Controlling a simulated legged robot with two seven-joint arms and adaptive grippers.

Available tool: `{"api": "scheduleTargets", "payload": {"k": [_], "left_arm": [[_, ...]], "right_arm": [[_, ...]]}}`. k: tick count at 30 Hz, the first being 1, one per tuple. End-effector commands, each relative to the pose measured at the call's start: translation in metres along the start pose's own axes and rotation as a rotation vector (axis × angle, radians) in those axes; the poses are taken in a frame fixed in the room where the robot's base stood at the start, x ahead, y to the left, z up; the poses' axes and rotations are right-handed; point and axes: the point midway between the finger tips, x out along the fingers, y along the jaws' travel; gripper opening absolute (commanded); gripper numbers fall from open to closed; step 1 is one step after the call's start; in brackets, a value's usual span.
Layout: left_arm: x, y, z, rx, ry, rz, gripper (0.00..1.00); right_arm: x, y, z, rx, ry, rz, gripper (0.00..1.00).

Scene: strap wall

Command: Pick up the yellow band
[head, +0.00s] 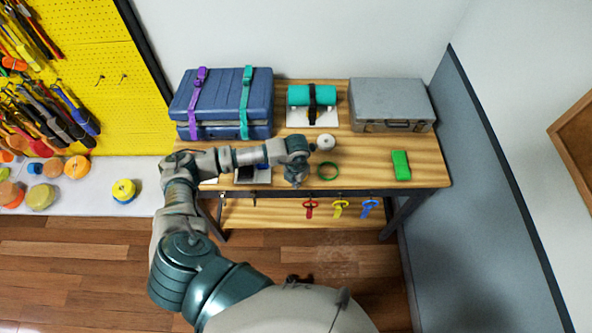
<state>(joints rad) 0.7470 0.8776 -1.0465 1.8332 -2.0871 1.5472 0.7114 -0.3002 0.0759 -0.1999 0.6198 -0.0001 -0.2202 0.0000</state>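A small yellow looped item (340,209), which looks like the yellow band, hangs at the front edge of the workbench, between a red one (310,208) and a blue one (370,207). My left gripper (297,184) points down near the front edge of the bench, to the left of and above the yellow item in the picture, and apart from it. Its fingers are too small and dark to tell whether they are open. My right gripper is out of view.
A grey partition (490,190) stands at right.

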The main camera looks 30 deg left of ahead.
Motion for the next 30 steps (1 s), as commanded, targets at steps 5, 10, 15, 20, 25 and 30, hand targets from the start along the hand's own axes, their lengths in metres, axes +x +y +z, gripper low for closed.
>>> {"api": "scheduleTargets", "payload": {"k": [5, 10, 15, 20, 25, 30], "left_arm": [[-0.002, -0.027, -0.037, 0.004, 0.001, 0.0, 0.0], [-0.005, -0.042, -0.057, 0.002, 0.001, 0.0, 0.0], [-0.007, -0.047, -0.064, -0.001, 0.0, 0.0, 0.0], [-0.007, -0.048, -0.065, -0.001, 0.0, 0.0, 0.0], [-0.007, -0.048, -0.064, -0.001, 0.0, 0.0, 0.18], [-0.007, -0.048, -0.064, -0.001, 0.0, 0.0, 0.61]], "right_arm": [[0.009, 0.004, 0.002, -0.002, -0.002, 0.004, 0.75], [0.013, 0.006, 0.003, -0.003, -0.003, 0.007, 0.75], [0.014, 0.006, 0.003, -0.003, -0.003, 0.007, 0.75], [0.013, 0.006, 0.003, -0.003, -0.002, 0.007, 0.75], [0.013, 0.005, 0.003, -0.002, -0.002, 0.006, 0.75], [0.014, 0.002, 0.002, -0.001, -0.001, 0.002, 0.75]]}}
